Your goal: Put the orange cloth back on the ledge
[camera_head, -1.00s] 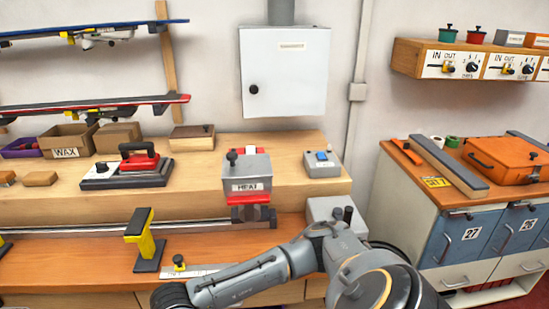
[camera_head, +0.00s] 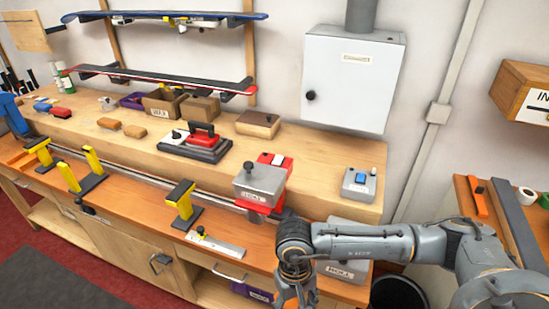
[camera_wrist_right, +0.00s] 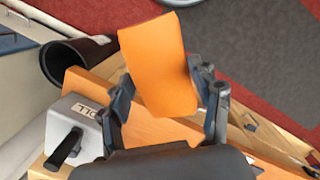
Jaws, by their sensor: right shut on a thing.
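The orange cloth (camera_wrist_right: 157,62) is between the two fingers of my right gripper (camera_wrist_right: 165,92) in the right wrist view, its broad flap standing out past the fingertips. In the head view my right gripper (camera_head: 296,284) hangs in front of the bench's front edge at the bottom, with a little of the orange cloth (camera_head: 291,303) showing low down. The raised wooden ledge (camera_head: 315,172) runs along the back of the bench against the wall. My left gripper is not in view.
A grey HEAT box (camera_head: 260,180), a red-handled iron (camera_head: 201,137) and a grey box with a blue button (camera_head: 359,185) stand on or by the ledge. A grey ROLL box (camera_wrist_right: 78,125) is beside the gripper. A black bin (camera_head: 398,292) stands on the floor.

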